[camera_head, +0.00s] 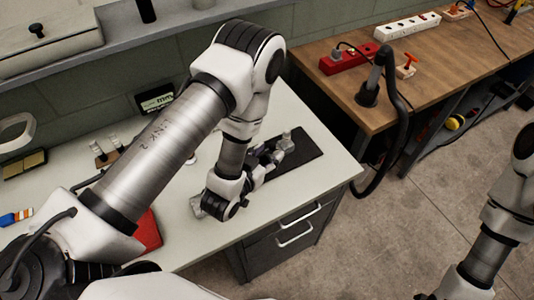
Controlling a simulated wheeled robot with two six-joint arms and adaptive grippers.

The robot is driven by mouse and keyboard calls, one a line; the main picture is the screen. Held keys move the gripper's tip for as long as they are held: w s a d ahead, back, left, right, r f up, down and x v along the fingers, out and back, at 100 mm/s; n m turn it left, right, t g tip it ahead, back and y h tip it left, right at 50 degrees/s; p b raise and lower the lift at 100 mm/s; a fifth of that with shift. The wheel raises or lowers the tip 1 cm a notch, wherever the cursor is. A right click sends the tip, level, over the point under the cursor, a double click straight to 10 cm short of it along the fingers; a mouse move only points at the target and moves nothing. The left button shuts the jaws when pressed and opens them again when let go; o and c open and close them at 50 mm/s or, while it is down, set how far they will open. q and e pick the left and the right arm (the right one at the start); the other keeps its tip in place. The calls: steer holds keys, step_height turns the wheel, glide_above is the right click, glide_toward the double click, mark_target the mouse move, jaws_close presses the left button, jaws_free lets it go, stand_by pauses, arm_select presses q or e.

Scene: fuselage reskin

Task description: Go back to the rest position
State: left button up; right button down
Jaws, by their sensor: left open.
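My left arm comes in from the left and bends down over the white workbench (325,150). My left gripper (284,146) is above the black mat (300,158) near the bench's right part, partly hidden behind my own wrist links. The jaws are small and hard to make out, but they appear apart, with nothing clearly held. My right arm shows only in part at the right edge, over the floor; its gripper is out of the picture.
A wooden table (455,62) stands at the back right with a red power strip (348,60), a white power strip (408,27) and a black hose (394,90). A red object (148,232) lies on the white bench beside my left arm. The floor (400,235) between is clear.

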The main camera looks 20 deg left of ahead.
arm_select(q)
steer(key=shift+s+r, duration=0.1)
steer(key=shift+s, duration=0.25)
stand_by(0.3)
